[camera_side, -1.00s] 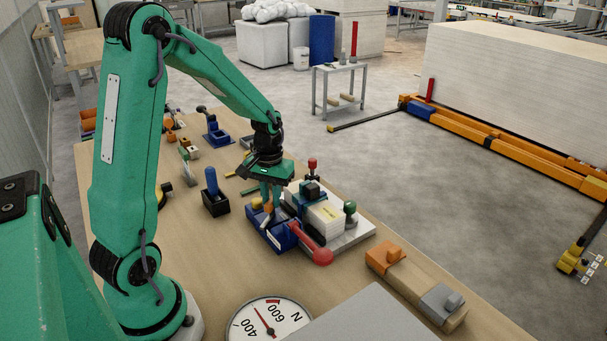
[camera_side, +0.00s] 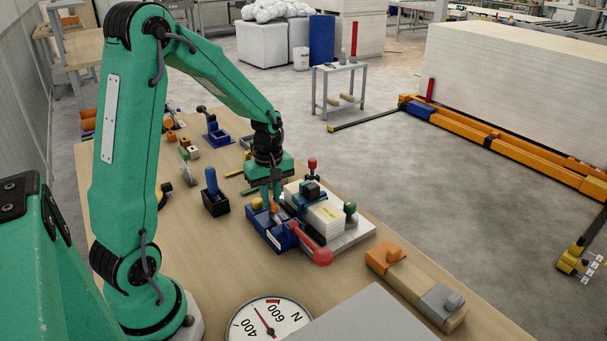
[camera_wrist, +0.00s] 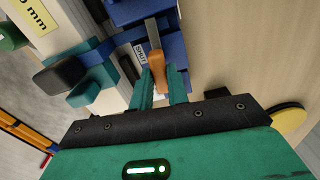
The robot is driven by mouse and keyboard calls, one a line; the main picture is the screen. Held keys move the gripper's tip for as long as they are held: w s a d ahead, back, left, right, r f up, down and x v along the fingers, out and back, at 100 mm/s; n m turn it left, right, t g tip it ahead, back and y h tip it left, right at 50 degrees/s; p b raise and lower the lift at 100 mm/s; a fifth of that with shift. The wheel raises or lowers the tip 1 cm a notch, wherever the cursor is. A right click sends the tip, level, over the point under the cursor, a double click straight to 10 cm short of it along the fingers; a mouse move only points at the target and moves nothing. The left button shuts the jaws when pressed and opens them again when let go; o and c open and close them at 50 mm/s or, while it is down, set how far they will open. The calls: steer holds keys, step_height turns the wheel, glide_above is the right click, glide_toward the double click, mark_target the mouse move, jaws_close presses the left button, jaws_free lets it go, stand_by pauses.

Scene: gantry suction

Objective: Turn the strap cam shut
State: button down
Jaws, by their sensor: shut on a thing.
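The strap cam has an orange lever (camera_wrist: 176,75) with a grey metal end, seen in the wrist view beside a small "SHUT" label (camera_wrist: 140,52). My gripper (camera_wrist: 164,85) is shut on the orange lever, with one teal finger on each side of it. In the side view my gripper (camera_side: 271,204) points down at the blue fixture (camera_side: 277,238), and the lever is mostly hidden between the fingers. Whether the lever lines up with the label cannot be told.
A red-knobbed lever (camera_side: 318,254) juts from the front of the fixture. A white board stack (camera_side: 325,220) under a teal clamp stands to its right. A blue-handled tool (camera_side: 211,184) is at left, a dial (camera_side: 268,322) in front.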

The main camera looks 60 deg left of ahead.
mark_target(271, 200)
steer(key=shift+n, duration=0.6)
steer(key=c, duration=1.4)
jaws_free()
steer(key=shift+o, duration=0.2)
steer(key=shift+r, duration=3.95)
